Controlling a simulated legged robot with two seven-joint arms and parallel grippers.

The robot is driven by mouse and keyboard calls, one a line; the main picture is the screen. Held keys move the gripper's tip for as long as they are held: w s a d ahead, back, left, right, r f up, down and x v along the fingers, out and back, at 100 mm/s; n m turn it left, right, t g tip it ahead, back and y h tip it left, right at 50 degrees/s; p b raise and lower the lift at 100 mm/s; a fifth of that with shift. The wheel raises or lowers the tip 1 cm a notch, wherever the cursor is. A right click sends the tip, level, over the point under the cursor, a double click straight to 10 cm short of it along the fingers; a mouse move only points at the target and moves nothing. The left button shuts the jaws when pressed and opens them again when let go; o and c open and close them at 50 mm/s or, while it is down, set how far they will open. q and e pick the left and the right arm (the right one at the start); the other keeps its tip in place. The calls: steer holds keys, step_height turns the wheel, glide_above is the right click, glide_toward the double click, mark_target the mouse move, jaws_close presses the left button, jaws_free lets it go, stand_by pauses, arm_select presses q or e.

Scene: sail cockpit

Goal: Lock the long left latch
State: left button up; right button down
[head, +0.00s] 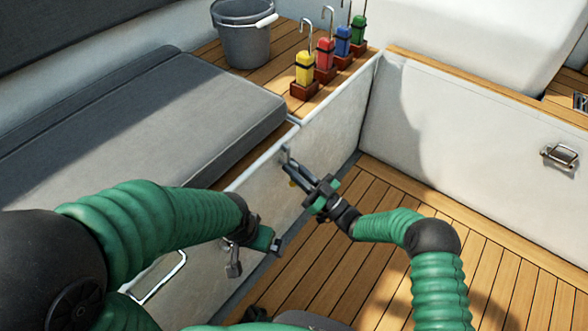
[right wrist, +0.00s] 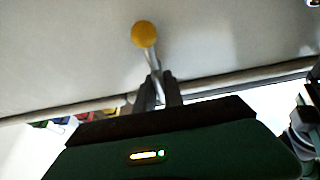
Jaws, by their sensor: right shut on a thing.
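The long latch is a thin metal lever (right wrist: 152,62) with a yellow ball knob (right wrist: 144,34), in front of the white locker wall. In the head view its metal fitting (head: 285,153) shows on the wall below the bench edge, and a bit of the yellow knob (head: 292,183) shows beside my fingers. My right gripper (head: 287,166) is shut on the latch lever, with the knob beyond the fingertips in the right wrist view. My left gripper (head: 277,246) is in front of the same wall, nearer and lower, apart from the latch; its jaw opening is unclear.
A grey bench cushion (head: 150,120) lies left of the wall. A grey bucket (head: 243,45) and several coloured bottles with hooks, such as the yellow one (head: 305,70), stand behind. Another metal latch (head: 558,155) is on the right wall. The wooden floor (head: 400,195) is clear.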

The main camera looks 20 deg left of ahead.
steer(key=shift+s+f+g, duration=0.1)
steer(key=shift+f+g, duration=0.2)
steer(key=shift+f, duration=0.1)
steer(key=c, duration=1.5)
jaws_free()
steer(key=shift+r, duration=0.2)
steer(key=shift+d, duration=0.3)
steer(key=p+v, duration=0.6)
steer(key=v, duration=1)
steer(key=shift+s+f, duration=0.15)
steer(key=shift+f, duration=0.1)
